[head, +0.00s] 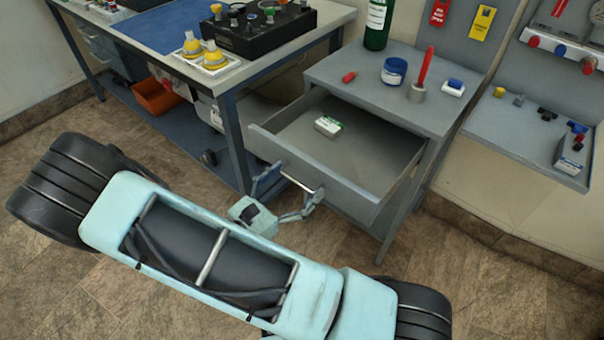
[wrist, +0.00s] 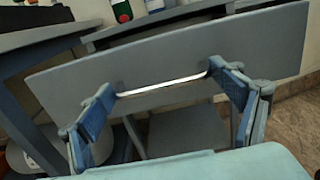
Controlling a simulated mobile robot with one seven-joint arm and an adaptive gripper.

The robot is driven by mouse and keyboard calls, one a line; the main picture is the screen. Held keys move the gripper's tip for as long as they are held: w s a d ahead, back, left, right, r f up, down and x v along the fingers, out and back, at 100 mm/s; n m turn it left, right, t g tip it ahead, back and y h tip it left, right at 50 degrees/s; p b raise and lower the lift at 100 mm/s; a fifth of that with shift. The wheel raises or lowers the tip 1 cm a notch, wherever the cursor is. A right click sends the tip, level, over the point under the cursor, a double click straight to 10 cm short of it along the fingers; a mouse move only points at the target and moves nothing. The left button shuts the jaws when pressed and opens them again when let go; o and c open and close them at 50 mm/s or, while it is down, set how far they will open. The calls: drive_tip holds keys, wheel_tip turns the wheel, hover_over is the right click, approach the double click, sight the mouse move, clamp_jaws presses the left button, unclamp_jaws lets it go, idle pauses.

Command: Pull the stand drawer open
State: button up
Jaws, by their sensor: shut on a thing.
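The grey stand (head: 425,105) is in the middle right of the head view. Its drawer (head: 385,160) is pulled well out, and I can see into it. In the wrist view my gripper (wrist: 165,105) spans the handle lengthwise.
A workbench (head: 232,85) stands close at the left. The tiled floor at the lower right is clear.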

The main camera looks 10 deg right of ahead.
drive_tip(key=shift+s+d+f, duration=0.1)
drive_tip(key=shift+s, duration=0.05)
drive_tip(key=o, duration=1.4)
drive_tip(key=v, duration=1.2)
